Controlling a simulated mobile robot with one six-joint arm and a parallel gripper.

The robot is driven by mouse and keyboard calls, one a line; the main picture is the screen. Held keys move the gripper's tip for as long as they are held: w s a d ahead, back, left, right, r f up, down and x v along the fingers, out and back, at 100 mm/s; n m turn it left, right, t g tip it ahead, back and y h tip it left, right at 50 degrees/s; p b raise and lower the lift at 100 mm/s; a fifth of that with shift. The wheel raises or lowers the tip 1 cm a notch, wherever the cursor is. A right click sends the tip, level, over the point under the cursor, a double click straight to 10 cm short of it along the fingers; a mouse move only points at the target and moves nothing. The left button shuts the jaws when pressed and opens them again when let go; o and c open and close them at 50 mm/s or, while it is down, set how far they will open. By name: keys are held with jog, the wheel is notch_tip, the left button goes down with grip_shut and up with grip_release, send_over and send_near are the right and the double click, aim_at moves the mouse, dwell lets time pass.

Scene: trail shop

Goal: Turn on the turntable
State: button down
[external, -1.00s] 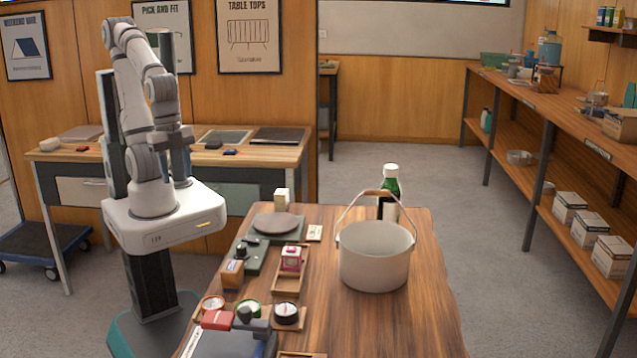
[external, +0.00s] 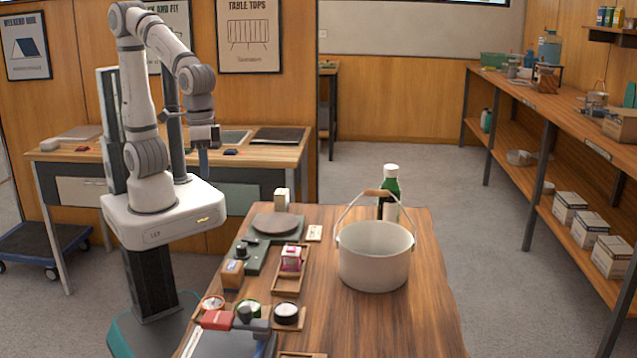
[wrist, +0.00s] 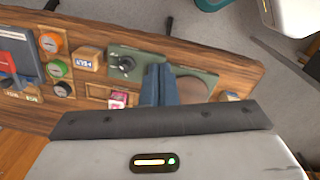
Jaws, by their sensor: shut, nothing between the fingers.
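The turntable (external: 262,258) is a green base on the wooden table, with a dark round platter (external: 277,223) at its far end and a black knob (external: 241,250) nearer the camera. In the wrist view the green base (wrist: 150,57) lies under my gripper, with the knob (wrist: 126,63) left of the fingers and the platter (wrist: 192,90) partly hidden to their right. My gripper (external: 203,173) is shut and empty, pointing down, up and left of the turntable in the external view. Its blue-grey fingers (wrist: 160,78) cover part of the base in the wrist view.
A white pot (external: 374,262) with a raised handle and a green bottle (external: 388,190) stand right of the turntable. A small wooden tray with a pink item (external: 291,260), a wooden block (external: 232,273) and several round dials (external: 249,308) are close by. The table's right front is clear.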

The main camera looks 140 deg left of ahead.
aim_at(244, 238)
jog(key=w+a+f+n+g+h+p, duration=0.1)
jog(key=w+a+n, duration=0.6)
jog(key=n, duration=0.7)
jog(key=shift+w+a+f+n+g, duration=0.3)
jog(key=shift+w+a+f+g, duration=0.1)
jog(key=shift+w, duration=0.55)
jog(key=shift+d, duration=0.1)
jog(key=f, duration=0.4)
jog(key=s+d+f, duration=0.1)
jog(key=f, duration=0.8)
jog(key=shift+s+d+f, duration=0.25)
jog(key=shift+s+f, duration=0.05)
jog(key=shift+f, duration=0.05)
